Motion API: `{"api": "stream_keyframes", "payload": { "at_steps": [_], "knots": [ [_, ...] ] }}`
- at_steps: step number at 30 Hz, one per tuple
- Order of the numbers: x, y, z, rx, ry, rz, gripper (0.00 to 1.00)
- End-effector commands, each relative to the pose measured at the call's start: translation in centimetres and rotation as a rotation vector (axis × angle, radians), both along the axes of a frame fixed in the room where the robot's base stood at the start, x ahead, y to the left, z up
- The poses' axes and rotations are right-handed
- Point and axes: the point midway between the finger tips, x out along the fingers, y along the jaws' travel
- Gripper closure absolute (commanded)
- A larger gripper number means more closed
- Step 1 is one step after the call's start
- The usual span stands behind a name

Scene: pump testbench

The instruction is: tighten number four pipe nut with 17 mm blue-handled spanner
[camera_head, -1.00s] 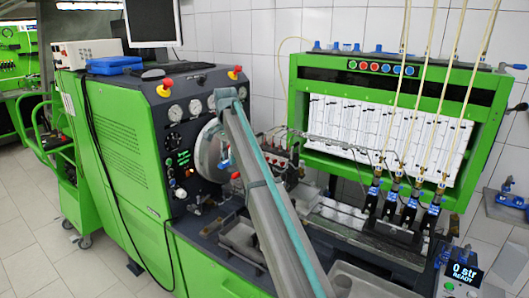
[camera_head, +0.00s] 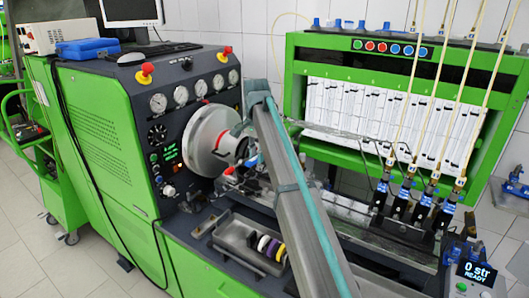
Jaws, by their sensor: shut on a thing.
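My arm, a long grey link with a teal stripe, crosses the middle of the head view from the bottom up to its elbow near the flywheel disc. My gripper and anything in its jaws are hidden behind this link. I cannot make out the blue-handled spanner. Thin metal pipes (camera_head: 345,133) run from behind my arm to several upright injectors at the right, such as this one (camera_head: 380,193). The pump end of the pipes is mostly covered by my arm, so I cannot tell the number four nut.
The green testbench (camera_head: 98,140) has gauges, red stop buttons and a large silver disc (camera_head: 205,140). A grey tray (camera_head: 222,236) with several coloured rings lies beside my arm. A green cabinet (camera_head: 300,75) stands behind. A small display (camera_head: 476,274) reads "0 str READY".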

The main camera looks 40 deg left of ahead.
Motion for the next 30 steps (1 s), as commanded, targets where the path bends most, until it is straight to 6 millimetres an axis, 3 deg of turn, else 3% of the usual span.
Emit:
{"api": "stream_keyframes", "payload": {
  "at_steps": [8, 30],
  "knots": [
    [0.0, 0.0, -0.2, 0.001, -0.001, 0.001, 1.00],
    [3.7, -0.1, -0.1, 0.001, -0.001, 0.000, 1.00]
  ]
}}
